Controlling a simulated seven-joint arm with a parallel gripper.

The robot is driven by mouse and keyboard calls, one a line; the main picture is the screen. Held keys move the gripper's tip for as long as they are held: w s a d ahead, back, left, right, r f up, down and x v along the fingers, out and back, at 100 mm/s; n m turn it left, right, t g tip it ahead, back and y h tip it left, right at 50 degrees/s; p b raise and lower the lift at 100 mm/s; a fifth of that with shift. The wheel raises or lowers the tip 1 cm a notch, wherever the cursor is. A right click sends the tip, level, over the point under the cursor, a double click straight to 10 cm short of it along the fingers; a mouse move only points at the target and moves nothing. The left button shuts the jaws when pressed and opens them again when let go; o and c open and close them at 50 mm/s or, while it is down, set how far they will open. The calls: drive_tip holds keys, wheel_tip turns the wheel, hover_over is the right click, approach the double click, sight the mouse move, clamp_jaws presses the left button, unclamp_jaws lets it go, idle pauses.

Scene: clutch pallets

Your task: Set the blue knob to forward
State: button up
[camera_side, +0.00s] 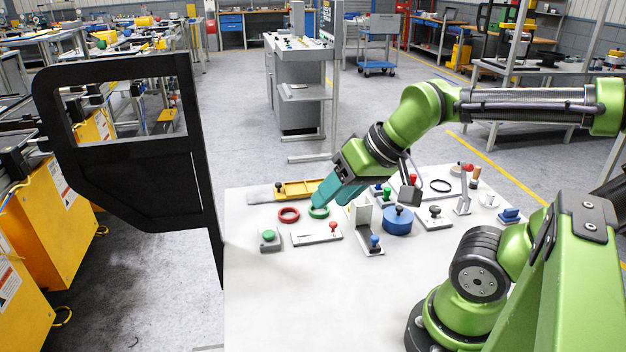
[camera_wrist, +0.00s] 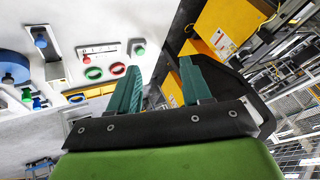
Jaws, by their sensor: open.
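A small blue knob (camera_side: 375,241) stands on a narrow grey plate near the front middle of the white table. It also shows in the wrist view (camera_wrist: 40,41) at the upper left. A larger blue disc (camera_side: 397,220) with a dark knob on top is just right of it; the disc is cut by the left edge of the wrist view (camera_wrist: 12,68). My gripper (camera_side: 331,198), with teal fingers, is open and empty. It is above the table, to the left of and behind the blue knob, near the green ring. Its fingers do not touch the knob.
A green ring (camera_side: 318,212), a red ring (camera_side: 289,215), a red-knobbed slider (camera_side: 317,233) and a green knob (camera_side: 268,235) are left of the blue knob. A yellow tray (camera_side: 299,188) is at the back. The table's front left is clear.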

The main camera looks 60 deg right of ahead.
drive_tip(key=shift+s+a+r, duration=0.15)
drive_tip(key=shift+s+a, duration=0.05)
drive_tip(key=shift+a, duration=0.15)
drive_tip(key=n+g+h, duration=0.6)
drive_tip(key=n+g, duration=0.3)
drive_tip(key=n, duration=0.9)
approach(374, 237)
drive_tip(key=x, duration=0.8)
clamp_jaws()
